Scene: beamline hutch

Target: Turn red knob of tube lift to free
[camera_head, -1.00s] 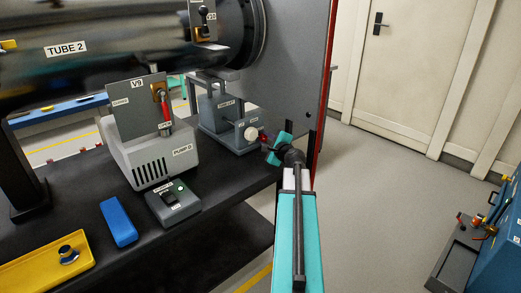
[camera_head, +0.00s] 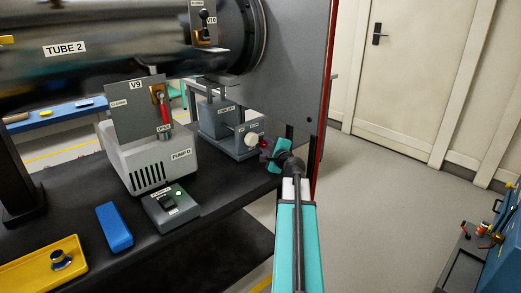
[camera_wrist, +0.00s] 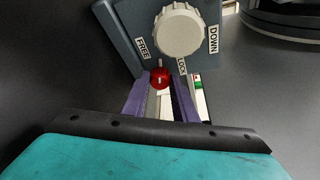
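The tube lift (camera_head: 215,118) is a grey unit on the dark bench under the tube's end. Its large white knob (camera_head: 251,139) also shows in the wrist view (camera_wrist: 180,30). The small red knob (camera_wrist: 160,77) sits below the white knob, with a pale line rising from it. A FREE label (camera_wrist: 143,47) is up and left of it, and a LOCK label (camera_wrist: 182,66) is to its right. My gripper (camera_wrist: 162,82) is open, its purple fingertips on either side of the red knob with a small gap showing. Contact cannot be told.
PUMP D (camera_head: 150,160) with the V9 panel (camera_head: 138,108) stands left of the lift. A switch box (camera_head: 170,208), a blue block (camera_head: 114,226) and a yellow tray (camera_head: 30,272) lie nearer. A grey upright panel (camera_head: 290,70) rises behind my gripper.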

